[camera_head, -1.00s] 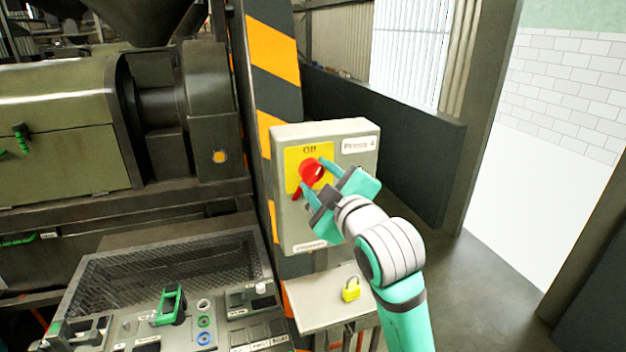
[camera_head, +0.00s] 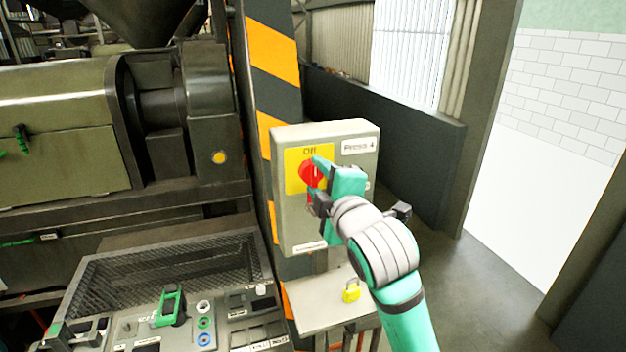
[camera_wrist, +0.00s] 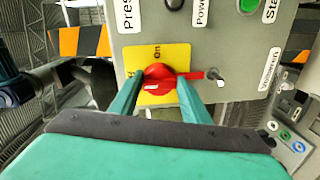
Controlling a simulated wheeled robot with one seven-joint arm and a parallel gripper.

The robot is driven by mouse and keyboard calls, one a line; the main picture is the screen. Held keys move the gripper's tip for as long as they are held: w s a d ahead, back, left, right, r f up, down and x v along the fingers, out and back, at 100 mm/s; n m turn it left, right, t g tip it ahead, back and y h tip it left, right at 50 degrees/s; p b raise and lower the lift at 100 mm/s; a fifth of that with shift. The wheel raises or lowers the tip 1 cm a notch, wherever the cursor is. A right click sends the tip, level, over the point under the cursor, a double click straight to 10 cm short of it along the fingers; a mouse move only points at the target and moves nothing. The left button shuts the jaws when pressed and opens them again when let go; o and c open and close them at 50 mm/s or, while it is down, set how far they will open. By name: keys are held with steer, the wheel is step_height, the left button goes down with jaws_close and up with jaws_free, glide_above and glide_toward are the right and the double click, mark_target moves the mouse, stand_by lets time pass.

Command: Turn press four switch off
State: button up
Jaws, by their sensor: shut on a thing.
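The press four switch is a round red knob (camera_head: 306,172) with a red lever, on a yellow plate (camera_head: 294,157) marked "Off" at its top. It sits on the front of a grey box (camera_head: 289,228) labelled "Press 4". My teal gripper (camera_head: 315,178) is shut on the knob and partly hides it. In the wrist view, the two fingertips (camera_wrist: 160,84) are on either side of the red knob (camera_wrist: 159,71). There the red lever points right, and "On" shows at the plate's edge. In the head view, the lever points roughly down.
A yellow padlock (camera_head: 351,290) lies on a small shelf (camera_head: 318,312) below the box. A control panel (camera_head: 140,325) and a large green press (camera_head: 60,130) stand to the left. A striped post (camera_head: 270,45) is behind the box. Open floor lies to the right.

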steer(key=shift+s+a+r, duration=0.1)
steer(key=shift+r, duration=0.1)
steer(key=o, duration=1)
steer(key=shift+f, duration=0.1)
steer(key=f+v, duration=0.1)
steer(key=v, duration=0.9)
steer(key=shift+s+r, duration=0.35)
steer(key=shift+r, duration=0.15)
